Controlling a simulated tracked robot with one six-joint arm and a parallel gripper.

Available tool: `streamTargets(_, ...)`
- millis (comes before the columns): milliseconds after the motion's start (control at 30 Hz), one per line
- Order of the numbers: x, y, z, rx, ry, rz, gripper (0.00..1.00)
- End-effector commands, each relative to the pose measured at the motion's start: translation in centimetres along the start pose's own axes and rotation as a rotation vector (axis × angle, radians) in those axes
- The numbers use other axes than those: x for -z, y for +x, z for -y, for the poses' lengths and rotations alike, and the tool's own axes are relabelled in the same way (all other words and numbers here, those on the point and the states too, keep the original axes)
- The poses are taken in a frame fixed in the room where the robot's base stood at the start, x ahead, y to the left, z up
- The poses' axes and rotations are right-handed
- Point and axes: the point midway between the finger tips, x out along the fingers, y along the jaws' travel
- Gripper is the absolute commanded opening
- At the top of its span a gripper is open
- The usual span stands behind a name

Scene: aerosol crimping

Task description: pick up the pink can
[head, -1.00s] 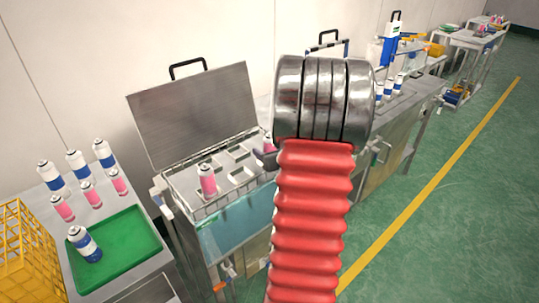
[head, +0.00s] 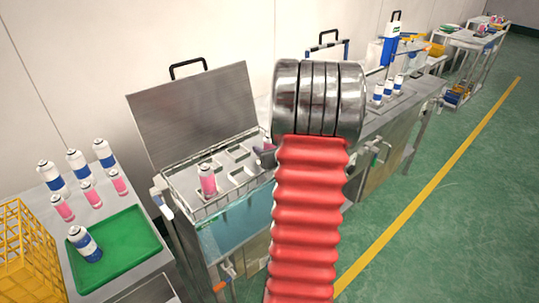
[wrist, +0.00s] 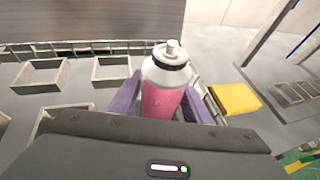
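A pink can (wrist: 163,92) with a white shoulder and a pale valve stands upright between the purple fingers of my gripper (wrist: 163,103) in the wrist view. The fingers lie close along both its sides; whether they press on it I cannot tell. Its lower part is hidden by the gripper body. In the head view my gripper (head: 263,149) is mostly hidden behind my arm, at the right end of the metal basket (head: 192,208). Another pink can (head: 207,180) stands in that basket, to the left of the gripper.
A raised metal lid (head: 195,115) stands behind the basket. At left are a green tray (head: 140,245) holding a blue-white can (head: 84,243), several more cans, and a yellow crate (head: 25,250). A yellow block (wrist: 235,99) lies right of the fingers.

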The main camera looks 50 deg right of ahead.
Motion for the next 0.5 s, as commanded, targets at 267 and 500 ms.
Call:
streamTargets(267, 0.00, 0.00, -0.01, 0.000, 0.000, 0.000, 0.24)
streamTargets(500, -0.05, 0.00, -0.02, 0.000, 0.000, 0.001, 0.09)
